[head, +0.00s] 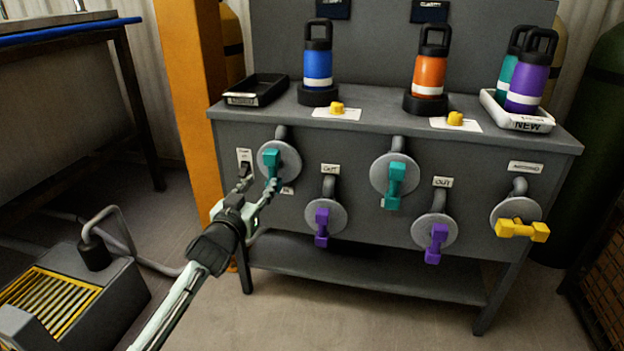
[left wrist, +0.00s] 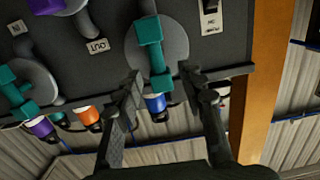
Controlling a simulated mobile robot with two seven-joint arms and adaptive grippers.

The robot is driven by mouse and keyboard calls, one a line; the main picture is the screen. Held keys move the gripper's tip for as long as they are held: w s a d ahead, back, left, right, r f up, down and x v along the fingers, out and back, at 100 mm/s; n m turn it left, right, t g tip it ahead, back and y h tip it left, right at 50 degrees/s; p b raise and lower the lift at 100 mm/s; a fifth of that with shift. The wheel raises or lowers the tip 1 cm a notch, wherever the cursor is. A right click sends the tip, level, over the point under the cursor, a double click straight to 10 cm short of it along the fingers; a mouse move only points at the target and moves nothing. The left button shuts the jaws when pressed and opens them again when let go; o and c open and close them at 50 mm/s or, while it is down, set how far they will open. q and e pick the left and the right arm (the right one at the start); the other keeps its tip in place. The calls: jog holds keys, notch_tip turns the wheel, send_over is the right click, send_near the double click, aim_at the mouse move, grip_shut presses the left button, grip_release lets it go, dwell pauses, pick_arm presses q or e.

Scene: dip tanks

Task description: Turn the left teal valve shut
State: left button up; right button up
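The left teal valve (head: 270,160) is on the front panel of the grey bench, on a round grey flange, its handle pointing roughly up and down. My left gripper (head: 257,186) is open just in front of it, with one finger overlapping the handle's lower end in the head view. In the left wrist view, the teal handle (left wrist: 151,45) appears between the open fingers (left wrist: 160,72), with a gap on each side. I cannot tell how deep the handle sits between them. My right gripper is not in view.
A second teal valve (head: 395,180), two purple valves (head: 322,225) and a yellow valve (head: 517,229) share the panel. A small switch (head: 245,165) sits left of the left teal valve. Blue (head: 318,65) and orange (head: 430,75) bottles stand on top. An orange post (head: 190,90) rises at the left.

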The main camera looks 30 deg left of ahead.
aim_at(271, 165)
pick_arm(q)
jog(key=shift+w+d+r+t, duration=0.2)
jog(key=shift+w+r+t, duration=0.2)
jog(key=shift+w+r, duration=0.45)
jog(key=x, duration=0.6)
jog(key=shift+w+a, duration=0.2)
jog(key=shift+w, duration=0.15)
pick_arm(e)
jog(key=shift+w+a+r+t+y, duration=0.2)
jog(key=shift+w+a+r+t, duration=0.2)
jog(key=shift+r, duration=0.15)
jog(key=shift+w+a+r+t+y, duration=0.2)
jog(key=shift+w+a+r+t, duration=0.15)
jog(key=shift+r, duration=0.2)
pick_arm(q)
jog(key=shift+c, duration=0.2)
